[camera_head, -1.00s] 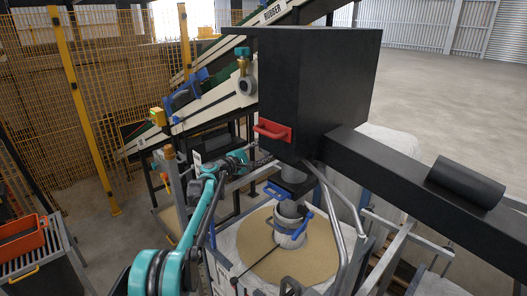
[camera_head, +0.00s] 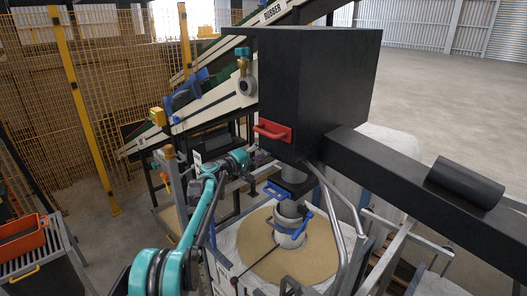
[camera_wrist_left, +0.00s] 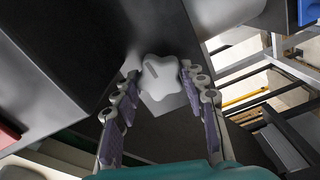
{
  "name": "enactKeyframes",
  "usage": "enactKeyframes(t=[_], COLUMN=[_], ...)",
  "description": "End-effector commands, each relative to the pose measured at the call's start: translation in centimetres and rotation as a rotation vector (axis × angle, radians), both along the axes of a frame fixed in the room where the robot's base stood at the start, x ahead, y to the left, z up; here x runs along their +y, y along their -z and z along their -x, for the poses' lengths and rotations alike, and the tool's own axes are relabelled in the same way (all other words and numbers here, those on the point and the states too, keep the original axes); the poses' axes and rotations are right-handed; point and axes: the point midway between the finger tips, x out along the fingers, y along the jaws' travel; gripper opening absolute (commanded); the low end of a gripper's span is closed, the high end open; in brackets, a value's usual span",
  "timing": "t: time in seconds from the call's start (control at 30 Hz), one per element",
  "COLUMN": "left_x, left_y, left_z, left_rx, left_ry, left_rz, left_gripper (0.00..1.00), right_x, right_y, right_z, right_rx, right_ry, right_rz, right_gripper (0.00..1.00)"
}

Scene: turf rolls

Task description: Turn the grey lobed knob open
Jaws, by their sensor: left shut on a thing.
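The grey lobed knob (camera_wrist_left: 161,78) shows in the left wrist view as a pale star-shaped piece with a short dark slot line, against a dark housing. My left gripper (camera_wrist_left: 160,74) has one finger on each side of it and is shut on it near the fingertips. In the head view my left gripper (camera_head: 258,162) is at the lower left of the big black box (camera_head: 318,90). The knob cannot be made out there. My right gripper is not in view.
A red handle (camera_head: 272,130) sits on the black box close above my left gripper. A blue handle (camera_head: 275,191) and a spout with a blue clamp (camera_head: 291,236) are below, over a bag of tan granules (camera_head: 255,262). Metal frame bars surround the bag.

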Motion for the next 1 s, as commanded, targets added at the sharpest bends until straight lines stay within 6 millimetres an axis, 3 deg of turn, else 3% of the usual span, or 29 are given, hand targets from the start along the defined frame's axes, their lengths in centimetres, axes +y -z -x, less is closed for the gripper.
enactKeyframes(t=[0.63, 0.67, 0.7, 1.0], left_x=[-0.09, -0.09, -0.1, -0.01], left_y=[0.22, 0.22, 0.2, 0.09], left_z=[0.07, 0.07, 0.07, 0.05], left_rx=[-0.033, -0.033, -0.033, -0.032], left_ry=[0.003, 0.003, 0.003, 0.002], left_rz=[-0.038, -0.038, -0.038, -0.034], left_gripper=[0.13, 0.5, 0.61, 0.63], right_x=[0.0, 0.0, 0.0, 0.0], right_y=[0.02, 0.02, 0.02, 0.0], right_z=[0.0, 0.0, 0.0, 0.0], right_rx=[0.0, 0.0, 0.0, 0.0], right_ry=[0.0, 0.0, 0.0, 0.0], right_rz=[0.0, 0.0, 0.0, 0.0], right_gripper=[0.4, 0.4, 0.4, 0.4])
